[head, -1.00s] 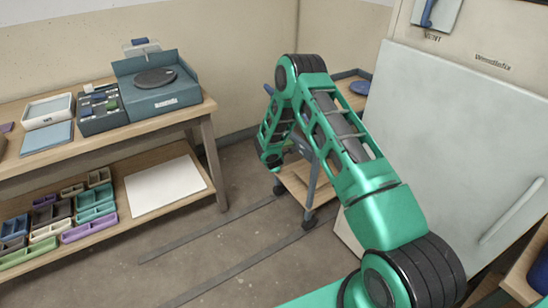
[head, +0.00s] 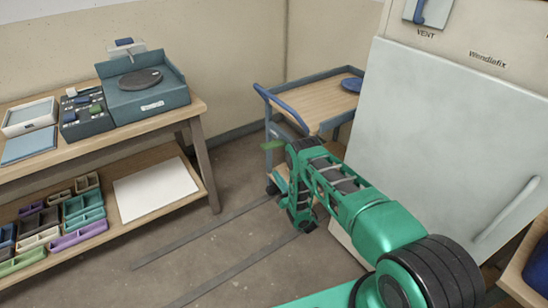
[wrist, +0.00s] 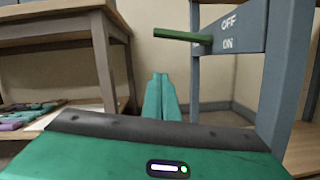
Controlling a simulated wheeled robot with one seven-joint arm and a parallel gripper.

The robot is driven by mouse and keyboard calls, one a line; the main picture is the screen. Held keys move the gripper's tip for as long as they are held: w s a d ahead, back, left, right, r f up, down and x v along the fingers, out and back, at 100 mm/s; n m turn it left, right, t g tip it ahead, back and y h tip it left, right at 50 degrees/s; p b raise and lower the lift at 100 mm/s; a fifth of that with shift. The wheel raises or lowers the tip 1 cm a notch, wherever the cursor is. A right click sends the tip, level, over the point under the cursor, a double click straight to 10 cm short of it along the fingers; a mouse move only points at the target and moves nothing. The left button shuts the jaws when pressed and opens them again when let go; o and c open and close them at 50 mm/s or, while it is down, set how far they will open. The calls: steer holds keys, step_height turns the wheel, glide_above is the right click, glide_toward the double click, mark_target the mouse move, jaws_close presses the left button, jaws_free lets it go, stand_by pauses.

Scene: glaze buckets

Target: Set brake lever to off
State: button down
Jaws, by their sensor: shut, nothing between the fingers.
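The brake lever (wrist: 182,35) is a dark green bar on the grey-blue cart's label plate (wrist: 243,36), which reads OFF above and ON below. It sticks out to the left, nearly level; I cannot tell clearly which label it is set at. In the head view a green bar (head: 273,144) shows at the cart's near post. My gripper (wrist: 160,76) has its teal fingers together and empty. In the wrist view the fingertips appear below the lever and slightly left of it, apart from it. The fingers are hidden behind my arm in the head view.
The cart (head: 312,105) has a wooden top and a blue disc (head: 351,85). A wooden bench (head: 195,106) with trays stands left. A large pale cabinet (head: 450,130) stands close on the right. Open floor (head: 215,235) with two dark strips lies between.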

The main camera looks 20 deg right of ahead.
mark_target(274, 145)
steer(key=w+a+r, duration=0.2)
steer(key=w+r, duration=0.4)
steer(key=w, duration=0.3)
steer(key=shift+r, duration=0.15)
steer(key=shift+a, duration=0.1)
stand_by(0.4)
